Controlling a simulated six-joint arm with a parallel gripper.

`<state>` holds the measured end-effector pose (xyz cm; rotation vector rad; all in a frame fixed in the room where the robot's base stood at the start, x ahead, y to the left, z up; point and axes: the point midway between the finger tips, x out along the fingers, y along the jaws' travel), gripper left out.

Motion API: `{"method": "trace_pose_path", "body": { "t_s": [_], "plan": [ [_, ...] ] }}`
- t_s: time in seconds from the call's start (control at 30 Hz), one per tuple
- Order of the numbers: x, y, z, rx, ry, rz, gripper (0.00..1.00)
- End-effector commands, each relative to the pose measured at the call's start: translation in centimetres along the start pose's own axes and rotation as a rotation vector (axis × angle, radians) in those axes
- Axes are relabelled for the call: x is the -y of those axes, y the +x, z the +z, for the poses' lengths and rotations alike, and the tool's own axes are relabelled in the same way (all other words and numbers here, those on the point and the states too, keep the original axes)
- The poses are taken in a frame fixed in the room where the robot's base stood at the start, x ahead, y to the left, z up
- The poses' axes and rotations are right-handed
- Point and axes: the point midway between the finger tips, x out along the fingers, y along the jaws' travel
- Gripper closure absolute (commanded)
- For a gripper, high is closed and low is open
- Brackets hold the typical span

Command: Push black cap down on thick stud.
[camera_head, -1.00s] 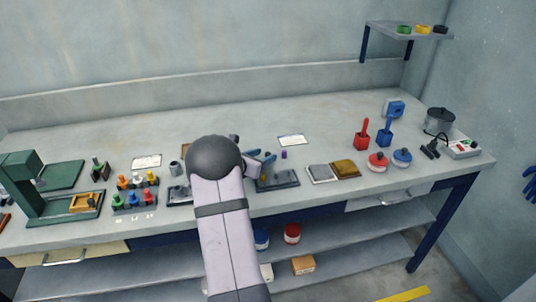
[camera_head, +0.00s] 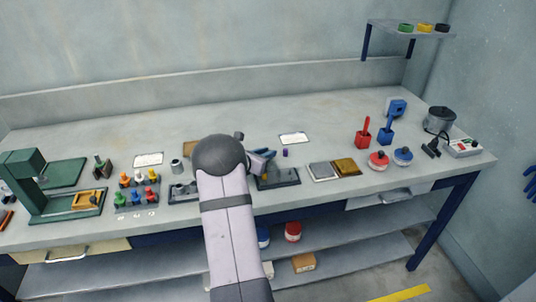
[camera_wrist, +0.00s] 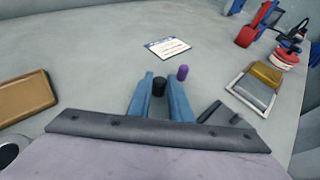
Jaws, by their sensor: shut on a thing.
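My gripper (camera_wrist: 160,96) is shut on the black cap (camera_wrist: 159,84), which shows as a dark cylinder between the two blue fingers in the wrist view. In the head view my gripper (camera_head: 263,158) is over the back left part of a dark grey plate (camera_head: 284,182), partly hidden by my arm. A small purple cylinder (camera_wrist: 183,72) stands just right of the black cap in the wrist view; it also shows in the head view (camera_head: 285,153). The thick stud is not visible, so I cannot tell whether the cap touches it.
A silver plate and a brass-coloured plate (camera_head: 346,167) lie to the right. A white card (camera_head: 294,138) lies behind. A rack with several coloured pieces (camera_head: 134,195) and a green press (camera_head: 30,175) stand at the left. The back of the bench is mostly clear.

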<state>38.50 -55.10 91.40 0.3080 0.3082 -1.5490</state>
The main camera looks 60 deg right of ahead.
Motion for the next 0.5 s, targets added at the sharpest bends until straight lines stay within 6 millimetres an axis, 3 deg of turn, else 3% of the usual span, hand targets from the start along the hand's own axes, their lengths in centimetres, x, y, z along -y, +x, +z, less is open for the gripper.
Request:
{"method": "trace_pose_path", "body": {
  "t_s": [0.17,0.5],
  "plan": [
    [0.0,-0.4,1.0,0.001,0.003,0.0,1.0],
    [0.0,-2.5,6.0,0.003,0.004,0.001,1.0]
  ]
}}
